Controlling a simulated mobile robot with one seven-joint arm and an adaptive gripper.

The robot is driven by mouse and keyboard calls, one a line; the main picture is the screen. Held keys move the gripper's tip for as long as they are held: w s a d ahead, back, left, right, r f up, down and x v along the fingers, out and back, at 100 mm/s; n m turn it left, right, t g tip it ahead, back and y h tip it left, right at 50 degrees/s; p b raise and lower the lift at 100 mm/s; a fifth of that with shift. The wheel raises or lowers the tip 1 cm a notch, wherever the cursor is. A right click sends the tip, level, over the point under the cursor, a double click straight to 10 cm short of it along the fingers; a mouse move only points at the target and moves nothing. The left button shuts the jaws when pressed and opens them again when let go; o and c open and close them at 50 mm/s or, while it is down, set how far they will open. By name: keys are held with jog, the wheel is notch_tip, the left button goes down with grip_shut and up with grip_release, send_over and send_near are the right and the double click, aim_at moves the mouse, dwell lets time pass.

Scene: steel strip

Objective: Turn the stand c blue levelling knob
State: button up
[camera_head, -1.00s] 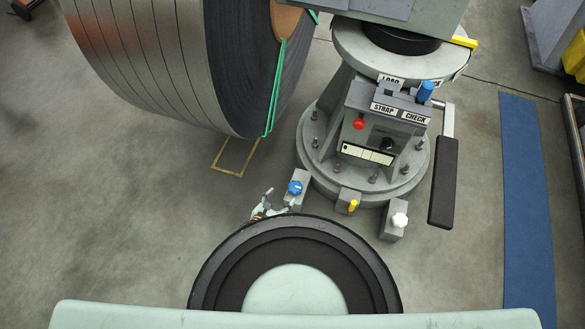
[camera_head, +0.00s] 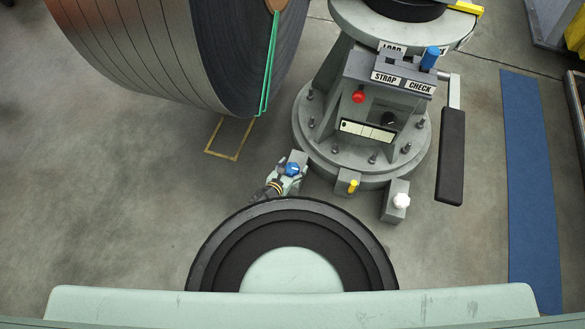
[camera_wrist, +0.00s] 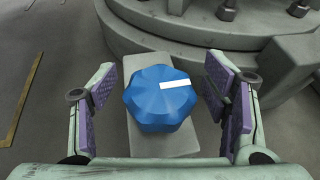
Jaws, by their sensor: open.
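The blue levelling knob (camera_head: 292,169) sits on a small grey block (camera_head: 299,158) at the left front of the round stand base. In the wrist view the knob (camera_wrist: 158,95) is lobed, with a white mark on its top pointing to the right. In the wrist view my gripper (camera_wrist: 160,103) is open, with one purple-padded finger on each side of the knob. Gaps show between both pads and the knob.
A yellow knob (camera_head: 352,186) and a white knob (camera_head: 401,200) sit on blocks to the right. The stand panel (camera_head: 385,90) has a red button (camera_head: 358,97), another blue knob (camera_head: 430,57) and a black-handled lever (camera_head: 451,155). A steel coil (camera_head: 140,50) stands at the upper left.

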jog(key=c, duration=1.2)
jog(key=shift+o, duration=0.2)
jog(key=shift+f+m+h+b, duration=0.1)
jog(key=shift+m+h+b, duration=0.2)
jog(key=shift+h+b, duration=0.15)
